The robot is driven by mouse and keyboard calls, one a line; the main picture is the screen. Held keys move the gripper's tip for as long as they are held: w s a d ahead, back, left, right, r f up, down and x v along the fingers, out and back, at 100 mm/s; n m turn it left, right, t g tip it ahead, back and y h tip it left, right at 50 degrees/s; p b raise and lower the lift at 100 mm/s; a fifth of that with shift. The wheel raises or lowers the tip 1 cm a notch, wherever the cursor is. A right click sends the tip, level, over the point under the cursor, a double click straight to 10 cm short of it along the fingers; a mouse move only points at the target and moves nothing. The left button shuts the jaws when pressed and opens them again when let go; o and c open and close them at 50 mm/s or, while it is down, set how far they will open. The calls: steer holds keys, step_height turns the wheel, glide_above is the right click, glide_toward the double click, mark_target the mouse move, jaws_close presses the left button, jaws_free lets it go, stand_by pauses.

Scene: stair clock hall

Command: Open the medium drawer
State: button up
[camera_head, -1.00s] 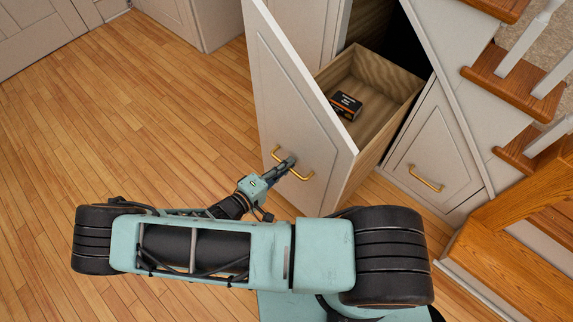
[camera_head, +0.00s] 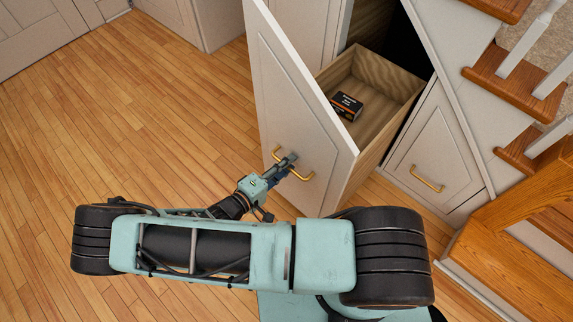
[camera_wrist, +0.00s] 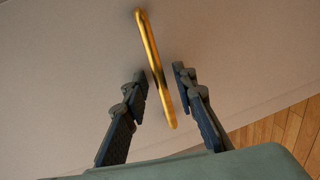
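The medium drawer (camera_head: 285,95), with a tall slanted pale front, stands pulled out from under the stairs. Its wooden inside shows, with a small dark box (camera_head: 346,106) in it. Its brass handle (camera_head: 304,176) is low on the front and also shows in the wrist view (camera_wrist: 147,38). My gripper (camera_head: 290,162) is at this handle. In the wrist view my gripper (camera_wrist: 161,84) is open, one finger on each side of the bar, with visible gaps. Whether the bar lies fully between the fingertips in depth is hard to tell.
A smaller closed drawer (camera_head: 437,150) with a brass handle (camera_head: 427,179) is to the right. Wooden stairs (camera_head: 512,85) rise at the right, with a wooden step (camera_head: 525,255) near my base. The wood floor (camera_head: 140,120) at the left is clear.

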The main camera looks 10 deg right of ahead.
mark_target(297, 140)
steer(key=shift+o, duration=1.2)
step_height(297, 140, up, 5)
steer(key=shift+w+r, duration=0.1)
steer(key=o, duration=1.2)
step_height(297, 140, up, 4)
steer(key=shift+w+f, duration=0.1)
steer(key=shift+f, duration=0.1)
steer(key=shift+o, duration=0.6)
steer(key=shift+r, duration=0.9)
steer(key=shift+c, duration=1.4)
steer(key=shift+s, duration=0.2)
steer(key=c, duration=0.9)
steer(key=shift+f, duration=0.2)
steer(key=c, duration=0.4)
steer(key=shift+f, duration=0.1)
